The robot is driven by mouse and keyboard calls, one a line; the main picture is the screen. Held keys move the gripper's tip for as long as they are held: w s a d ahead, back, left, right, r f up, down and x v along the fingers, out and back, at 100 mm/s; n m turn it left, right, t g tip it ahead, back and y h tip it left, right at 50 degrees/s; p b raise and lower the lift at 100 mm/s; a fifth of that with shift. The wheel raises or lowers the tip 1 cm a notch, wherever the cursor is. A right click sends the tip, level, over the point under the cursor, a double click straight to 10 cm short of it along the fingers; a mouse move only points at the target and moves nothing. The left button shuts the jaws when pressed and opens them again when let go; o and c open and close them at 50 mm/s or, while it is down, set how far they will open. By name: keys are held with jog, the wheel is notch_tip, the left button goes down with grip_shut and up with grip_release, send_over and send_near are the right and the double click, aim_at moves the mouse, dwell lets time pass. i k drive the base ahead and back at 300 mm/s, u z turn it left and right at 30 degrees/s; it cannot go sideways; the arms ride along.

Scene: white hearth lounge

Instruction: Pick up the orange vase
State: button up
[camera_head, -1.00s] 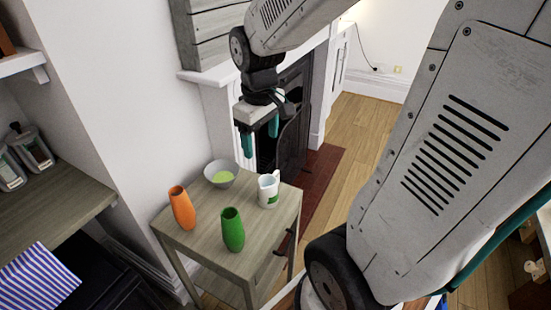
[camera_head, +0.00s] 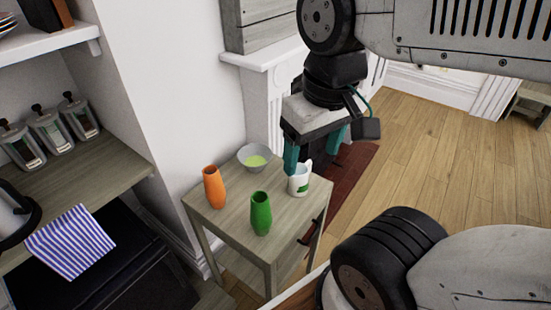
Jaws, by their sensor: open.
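The orange vase (camera_head: 214,188) stands upright on the small wooden side table (camera_head: 232,217), near its left edge. My gripper (camera_head: 311,152) points down with its two teal fingers apart and nothing between them. It shows above and to the right of the vase, in front of the white mug in the picture. The gripper is apart from the vase. The vase is fully in view.
A green vase (camera_head: 261,213) stands right of the orange one. A grey bowl (camera_head: 254,159) and a white mug (camera_head: 299,183) stand behind it and to the right. A wall rises behind the table. A counter with a striped cloth (camera_head: 70,243) is at left.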

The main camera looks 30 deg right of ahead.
aim_at(215, 191)
jog(key=k, duration=0.5)
jog(key=z, duration=2.85)
jog(key=k, duration=1.25)
jog(key=u, duration=1.65)
jog(key=i, duration=0.5)
jog(key=u, duration=0.15)
